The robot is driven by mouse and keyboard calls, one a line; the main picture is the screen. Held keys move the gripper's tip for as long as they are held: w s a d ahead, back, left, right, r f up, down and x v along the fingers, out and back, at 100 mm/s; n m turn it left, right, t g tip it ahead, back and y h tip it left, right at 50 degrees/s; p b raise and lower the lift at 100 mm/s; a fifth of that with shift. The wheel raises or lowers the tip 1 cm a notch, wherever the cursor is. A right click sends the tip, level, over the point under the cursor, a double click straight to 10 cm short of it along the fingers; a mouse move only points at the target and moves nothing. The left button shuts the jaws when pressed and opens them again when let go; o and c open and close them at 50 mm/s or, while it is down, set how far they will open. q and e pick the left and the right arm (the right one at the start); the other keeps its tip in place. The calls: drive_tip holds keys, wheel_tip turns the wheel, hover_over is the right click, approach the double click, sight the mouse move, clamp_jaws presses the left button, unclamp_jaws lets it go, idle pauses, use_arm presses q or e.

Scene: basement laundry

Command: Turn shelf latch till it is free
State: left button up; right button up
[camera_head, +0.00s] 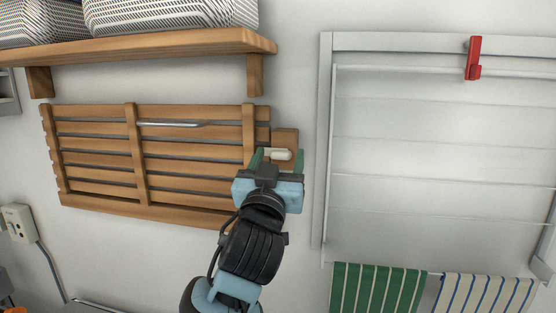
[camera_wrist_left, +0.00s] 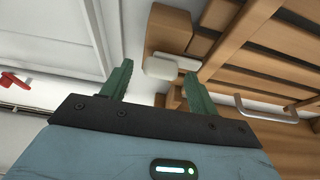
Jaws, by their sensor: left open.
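The shelf latch (camera_head: 281,154) is a small cream-white bar on a wooden block (camera_head: 285,138) at the right edge of a slatted wooden shelf (camera_head: 160,155) that lies flat against the wall. My left gripper (camera_head: 279,158) is at the latch, with its green fingers apart, one on each side of it in the head view. In the left wrist view the latch (camera_wrist_left: 172,67) lies ahead of the open fingers (camera_wrist_left: 160,85), nearer the right one. I cannot tell whether a finger touches it. My right gripper is not in view.
A wooden wall shelf (camera_head: 160,45) with woven baskets (camera_head: 170,15) is above. A white drying rack (camera_head: 326,150) with a red clip (camera_head: 474,58) and striped towels (camera_head: 378,290) is to the right. A metal handle (camera_wrist_left: 268,116) is on the slatted shelf. An outlet box (camera_head: 17,223) is at lower left.

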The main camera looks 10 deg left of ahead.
use_arm(q)
drive_tip(key=c, duration=1)
